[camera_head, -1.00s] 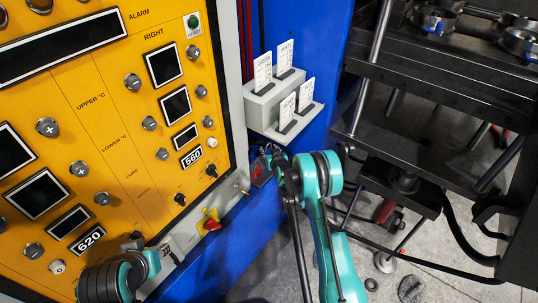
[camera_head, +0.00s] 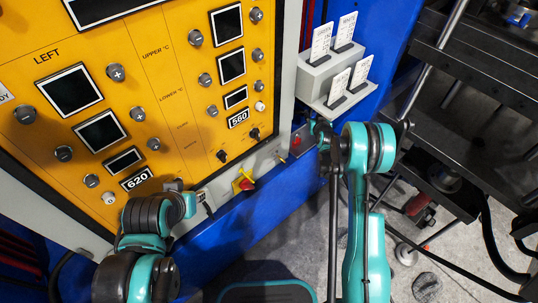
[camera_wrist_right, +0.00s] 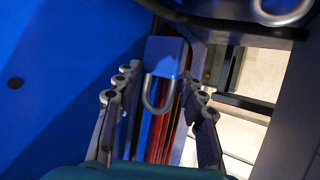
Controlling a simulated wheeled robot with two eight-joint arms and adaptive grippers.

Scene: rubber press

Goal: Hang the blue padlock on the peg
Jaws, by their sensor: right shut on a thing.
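The blue padlock (camera_wrist_right: 165,56) shows in the right wrist view between my gripper's fingers, its body toward the top of the picture and its grey shackle pointing down. My right gripper (camera_wrist_right: 160,88) is shut on it. In the head view my right gripper (camera_head: 320,130) is small and partly hidden by my arm, close to the lower right edge of the yellow panel; the padlock cannot be made out clearly there. I cannot pick out the peg in either view.
The yellow control panel (camera_head: 185,115) fills the left. A grey card holder (camera_head: 318,78) with several white cards stands above my right gripper. A small red object (camera_head: 297,141) is beside the gripper. A dark metal frame (camera_head: 465,75) is at right. A metal loop (camera_wrist_right: 285,12) shows in the wrist view.

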